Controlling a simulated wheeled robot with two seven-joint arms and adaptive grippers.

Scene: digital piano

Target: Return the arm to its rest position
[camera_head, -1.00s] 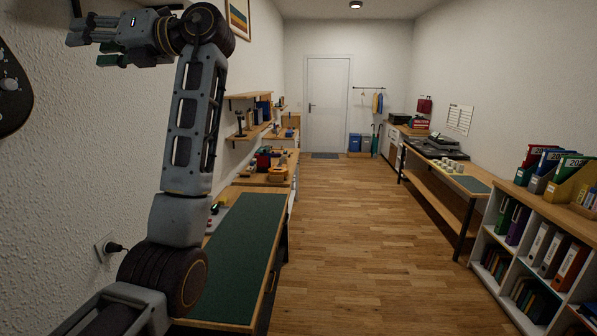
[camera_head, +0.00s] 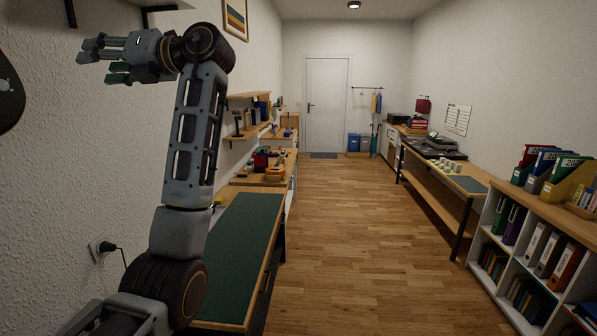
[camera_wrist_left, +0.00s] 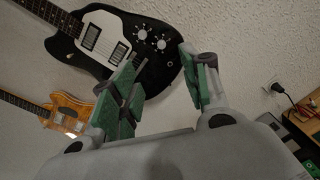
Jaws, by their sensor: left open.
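My left arm stands raised at the left in the head view, bent at the top. My left gripper (camera_head: 98,60) points left toward the white wall, high above the green-topped workbench (camera_head: 243,250). Its fingers are apart and nothing is between them. In the left wrist view the open green-padded fingers (camera_wrist_left: 160,85) show in front of the wall, with a black guitar (camera_wrist_left: 115,40) beyond them. My right gripper is not in view.
A wall socket with a plug (camera_head: 105,246) is low on the left wall. A shelf (camera_head: 160,4) is above the gripper. An orange guitar (camera_wrist_left: 68,110) hangs at the left in the wrist view. A bookcase (camera_head: 545,200) stands right. The wooden floor (camera_head: 340,230) is clear.

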